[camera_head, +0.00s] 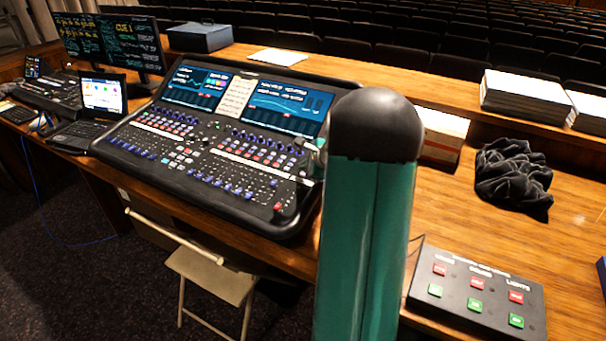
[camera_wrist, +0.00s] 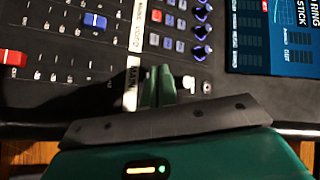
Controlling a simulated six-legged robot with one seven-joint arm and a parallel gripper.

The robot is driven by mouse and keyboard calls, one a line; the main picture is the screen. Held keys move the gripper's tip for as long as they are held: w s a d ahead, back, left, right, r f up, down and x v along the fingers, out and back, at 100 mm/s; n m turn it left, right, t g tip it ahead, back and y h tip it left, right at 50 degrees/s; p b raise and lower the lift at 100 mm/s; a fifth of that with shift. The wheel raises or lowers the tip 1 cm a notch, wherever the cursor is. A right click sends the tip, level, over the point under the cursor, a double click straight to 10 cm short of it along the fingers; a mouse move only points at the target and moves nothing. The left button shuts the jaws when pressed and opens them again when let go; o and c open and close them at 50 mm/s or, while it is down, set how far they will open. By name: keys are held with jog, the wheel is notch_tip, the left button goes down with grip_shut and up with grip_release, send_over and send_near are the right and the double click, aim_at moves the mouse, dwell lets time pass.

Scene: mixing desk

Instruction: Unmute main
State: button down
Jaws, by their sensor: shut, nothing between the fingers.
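The mixing desk (camera_head: 215,150) stands on the wooden table, with lit screens along its top. In the wrist view, a white strip (camera_wrist: 133,92) reads MAIN, just left of my gripper (camera_wrist: 161,72). A blue fader cap (camera_wrist: 95,20) and a red fader cap (camera_wrist: 14,58) are to the left. Which control is the main mute cannot be read. In the head view my green arm hides part of the desk's right side.
A black button box (camera_head: 478,298) with red and green buttons lies at front right. A crumpled black cloth (camera_head: 513,175) and stacks of paper (camera_head: 524,92) are on the right. A laptop (camera_head: 98,98) stands left of the desk. A folding chair (camera_head: 212,275) is in front.

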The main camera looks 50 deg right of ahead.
jog(key=shift+a+r, duration=0.15)
jog(key=shift+r, duration=1.1)
jog(key=shift+a+r, duration=0.1)
jog(key=shift+r, duration=1.15)
jog(key=shift+a, duration=0.1)
jog(key=s+a+r+n+g+y, duration=0.1)
jog(key=a+r+n, duration=0.25)
jog(key=a, duration=0.55)
jog(key=s+a+r+n+g+y, duration=0.1)
jog(key=a+r+n, duration=0.3)
jog(key=a, duration=0.6)
jog(key=s+a+r+n+y, duration=0.1)
jog(key=a+r+n, duration=0.1)
jog(key=a+n, duration=0.55)
jog(key=s+a+n+g+h, duration=0.1)
jog(key=s+a+n+g, duration=0.1)
jog(key=s+a+n, duration=1)
jog(key=s+a, duration=0.3)
jog(key=s, duration=0.2)
jog(key=shift+s+a+f+h, duration=0.3)
jog(key=shift+a, duration=0.05)
